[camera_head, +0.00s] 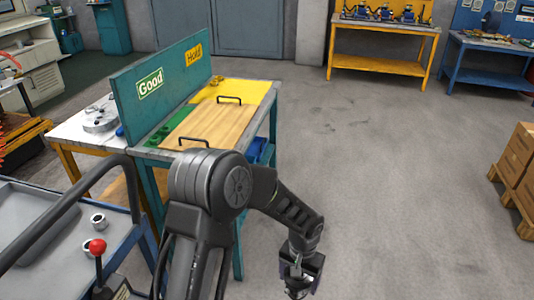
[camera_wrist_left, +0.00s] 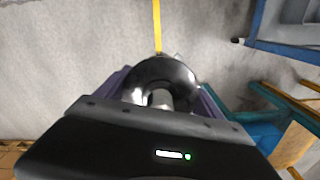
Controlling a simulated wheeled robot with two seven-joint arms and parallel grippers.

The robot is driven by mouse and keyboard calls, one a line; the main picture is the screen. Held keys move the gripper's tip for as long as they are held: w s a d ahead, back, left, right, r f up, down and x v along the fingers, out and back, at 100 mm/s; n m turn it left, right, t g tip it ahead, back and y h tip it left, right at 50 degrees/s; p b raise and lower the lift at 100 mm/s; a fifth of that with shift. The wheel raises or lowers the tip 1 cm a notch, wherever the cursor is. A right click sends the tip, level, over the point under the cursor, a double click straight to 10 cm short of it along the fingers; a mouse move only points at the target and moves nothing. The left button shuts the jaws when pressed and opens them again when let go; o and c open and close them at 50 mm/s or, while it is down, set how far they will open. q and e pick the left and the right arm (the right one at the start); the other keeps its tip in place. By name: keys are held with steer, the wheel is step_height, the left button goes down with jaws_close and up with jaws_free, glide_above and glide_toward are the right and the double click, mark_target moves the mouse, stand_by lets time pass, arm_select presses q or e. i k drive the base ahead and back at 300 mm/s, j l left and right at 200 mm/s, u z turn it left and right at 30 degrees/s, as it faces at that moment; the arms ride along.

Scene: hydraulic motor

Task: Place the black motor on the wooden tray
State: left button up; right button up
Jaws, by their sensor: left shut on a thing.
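The wooden tray (camera_head: 232,114) lies on the teal-framed table, with a black handle at each end. Its top is bare. My left gripper (camera_head: 299,270) hangs over the open floor to the right of and nearer than the table, apart from the tray. It is shut on the black motor (camera_wrist_left: 165,73), a dark rounded body with a metal shaft-like part, held between the purple-sided fingers in the left wrist view. In the head view the motor is small and mostly hidden by the gripper. My right gripper is out of view.
A teal panel (camera_head: 165,72) with "Good" and "Hold" signs stands along the table's left side. Green and yellow areas flank the tray. A grey cart (camera_head: 40,215) with a red-knobbed lever stands at left. Cardboard boxes (camera_head: 520,165) are at right. The middle floor is clear.

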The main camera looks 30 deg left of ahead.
mark_target(211, 126)
steer(key=i+u, duration=0.2)
steer(key=i, duration=0.3)
steer(key=i+l+u, duration=0.2)
steer(key=i, duration=0.3)
steer(key=i+l+u, duration=0.2)
steer(key=i, duration=0.3)
steer(key=i+l+u, duration=0.5)
steer(key=i, duration=0.15)
